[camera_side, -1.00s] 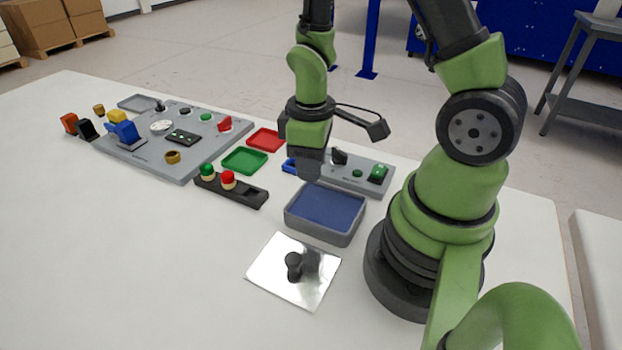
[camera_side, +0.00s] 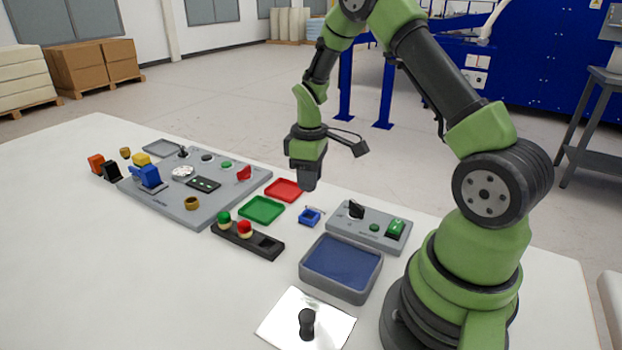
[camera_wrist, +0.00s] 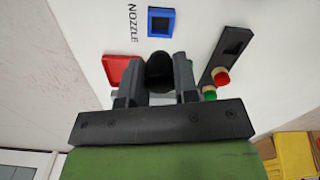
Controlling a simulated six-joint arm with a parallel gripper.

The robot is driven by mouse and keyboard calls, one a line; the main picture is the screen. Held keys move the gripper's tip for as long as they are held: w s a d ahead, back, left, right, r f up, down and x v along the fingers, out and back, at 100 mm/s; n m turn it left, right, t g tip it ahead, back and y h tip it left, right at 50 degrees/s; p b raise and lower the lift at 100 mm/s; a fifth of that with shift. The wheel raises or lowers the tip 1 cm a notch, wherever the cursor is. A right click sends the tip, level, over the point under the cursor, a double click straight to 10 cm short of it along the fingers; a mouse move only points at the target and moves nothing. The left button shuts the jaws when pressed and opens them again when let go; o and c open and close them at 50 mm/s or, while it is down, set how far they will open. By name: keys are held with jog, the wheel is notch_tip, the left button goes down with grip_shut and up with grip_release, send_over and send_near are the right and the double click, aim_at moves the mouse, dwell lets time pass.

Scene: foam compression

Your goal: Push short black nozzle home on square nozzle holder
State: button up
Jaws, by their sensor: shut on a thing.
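The short black nozzle (camera_wrist: 159,72) is a dark round piece between my fingers in the wrist view. In the side view I cannot make it out against the dark fingers. My gripper (camera_side: 309,185) is shut on it and holds it above the table, just behind the square nozzle holder in the picture. The square nozzle holder (camera_side: 310,217) is a small blue square piece on the white table. It also shows in the wrist view (camera_wrist: 161,21), ahead of the fingertips, beside the printed word NOZZLE. The nozzle and the holder are apart.
A red tray (camera_side: 284,190) and a green tray (camera_side: 262,210) lie left of the holder. A grey switch box (camera_side: 370,228) stands to its right. A dark rack with green and red knobs (camera_side: 247,240) and a blue-padded tray (camera_side: 341,266) are nearer the camera.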

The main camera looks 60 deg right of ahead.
jog(key=shift+f, duration=2.8)
jog(key=shift+f, duration=0.95)
jog(key=o, duration=1.1)
notch_tip(320, 180, up, 10)
jog(key=shift+a+r, duration=0.1)
jog(key=s+a+r+m+t, duration=0.2)
jog(key=s+a+r, duration=0.2)
jog(key=a+r, duration=0.3)
jog(key=s+a+r+m+t, duration=0.2)
jog(key=s+a+r, duration=0.15)
jog(key=r, duration=0.65)
jog(key=s+a+m+t, duration=0.1)
jog(key=s+a, duration=0.1)
jog(key=s, duration=0.1)
jog(key=s+a+r+m+t+y, duration=0.1)
jog(key=s, duration=0.1)
jog(key=s+a+r+m+t+y, duration=0.1)
jog(key=s+a, duration=0.1)
jog(key=s, duration=0.1)
jog(key=shift+s+a+r, duration=0.15)
jog(key=shift+s+a, duration=0.15)
jog(key=shift+s, duration=0.05)
